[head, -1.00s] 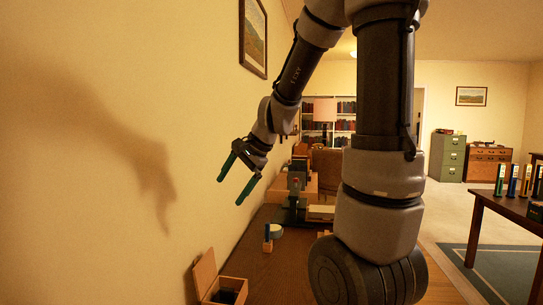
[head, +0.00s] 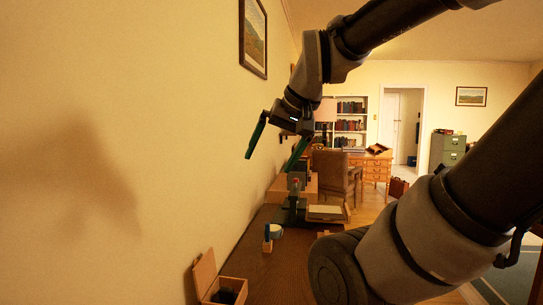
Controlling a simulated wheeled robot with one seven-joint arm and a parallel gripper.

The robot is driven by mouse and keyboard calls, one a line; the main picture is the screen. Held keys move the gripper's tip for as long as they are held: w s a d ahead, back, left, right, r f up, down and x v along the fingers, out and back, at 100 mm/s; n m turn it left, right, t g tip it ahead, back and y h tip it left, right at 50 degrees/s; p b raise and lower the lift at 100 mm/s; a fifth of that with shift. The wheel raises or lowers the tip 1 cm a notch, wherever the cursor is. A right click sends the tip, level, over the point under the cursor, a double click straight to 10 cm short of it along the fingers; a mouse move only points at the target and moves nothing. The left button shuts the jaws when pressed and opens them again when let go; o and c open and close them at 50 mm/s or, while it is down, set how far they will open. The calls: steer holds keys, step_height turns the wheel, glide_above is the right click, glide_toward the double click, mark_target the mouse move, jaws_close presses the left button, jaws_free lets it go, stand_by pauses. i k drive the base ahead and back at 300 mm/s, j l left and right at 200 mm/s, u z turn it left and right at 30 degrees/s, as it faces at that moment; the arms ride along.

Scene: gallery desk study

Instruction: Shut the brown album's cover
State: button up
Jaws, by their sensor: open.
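No brown album can be made out for sure. A small dark brown thing (head: 377,149), perhaps with a raised flap, lies on the far wooden desk (head: 378,170); it is too small to tell whether it is the album. My gripper (head: 268,164) is open and empty, its two green fingers spread and pointing down. It is in the air by the left wall, above the long brown table (head: 285,265), and appears to touch nothing.
On the long table are a wooden box (head: 232,289) with its lid up, a pale round container (head: 276,231) and a dark stand (head: 293,212). A brown armchair (head: 335,172) stands beyond. My arm hides much of the right side.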

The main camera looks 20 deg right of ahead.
mark_target(325, 216)
steer(key=z, duration=2.4)
steer(key=i+l+z, duration=0.1)
steer(key=i+z, duration=0.4)
steer(key=i, duration=1.35)
steer(key=i+u, duration=0.25)
steer(key=u, duration=0.25)
steer(key=i+l+u, duration=0.15)
steer(key=u, duration=0.35)
steer(key=i+l+u, duration=0.2)
steer(key=u, duration=0.8)
steer(key=i+j+u, duration=0.1)
steer(key=u, duration=0.85)
steer(key=i+j, duration=0.25)
steer(key=j, duration=0.2)
